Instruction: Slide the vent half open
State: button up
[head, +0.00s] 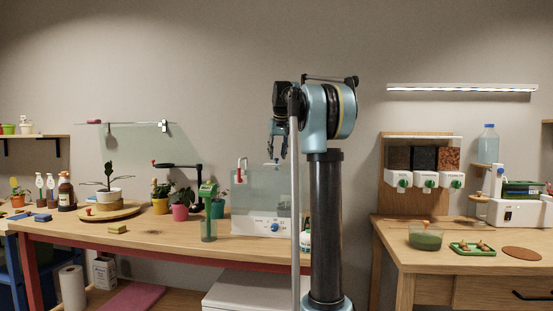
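A clear-walled case (252,190) with a white base (248,226) and a blue knob (274,227) stands on the long wooden table. A small pale piece shows at its top, below my gripper; I cannot tell whether this is the vent or how far it is open. My gripper (278,153) points down above the case's top, in front of the grey wall. Its fingers look spread with nothing between them. My arm and column hide the case's right side.
A red-handled item (241,170) rises at the case's left. A second table (400,257) at right holds dispensers (424,180) and a green tray (472,249).

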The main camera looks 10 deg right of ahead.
jog(key=shift+x, duration=0.75)
jog(key=shift+c, duration=0.4)
grip_shut()
